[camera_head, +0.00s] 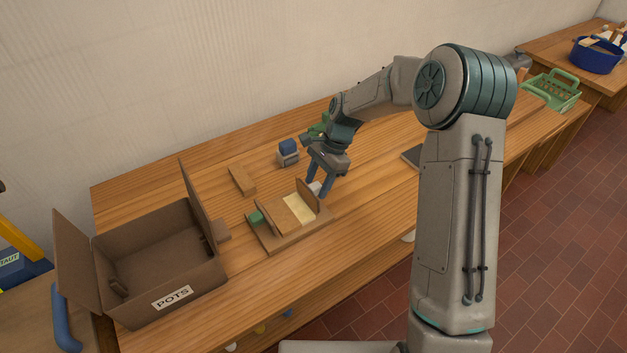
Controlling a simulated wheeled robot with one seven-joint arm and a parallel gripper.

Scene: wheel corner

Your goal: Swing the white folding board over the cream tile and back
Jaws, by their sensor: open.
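A low wooden fixture (274,245) lies on the bench near its front edge. The cream tile (299,206) shows on it, beside a tan slab and below a brown upright panel. A small white piece (315,187) shows at the back right of the fixture; it may be part of the white folding board, but most of it is hidden or too small to make out. My gripper (317,184) points down, with its blue fingers open around or just in front of this white piece. I cannot tell whether they touch it.
A green block (256,218) sits at the fixture's left end. An open cardboard box (190,283) marked POTS stands left. A wooden block (242,180) and a blue-topped item (288,152) lie behind. A dark flat item (411,157) lies right.

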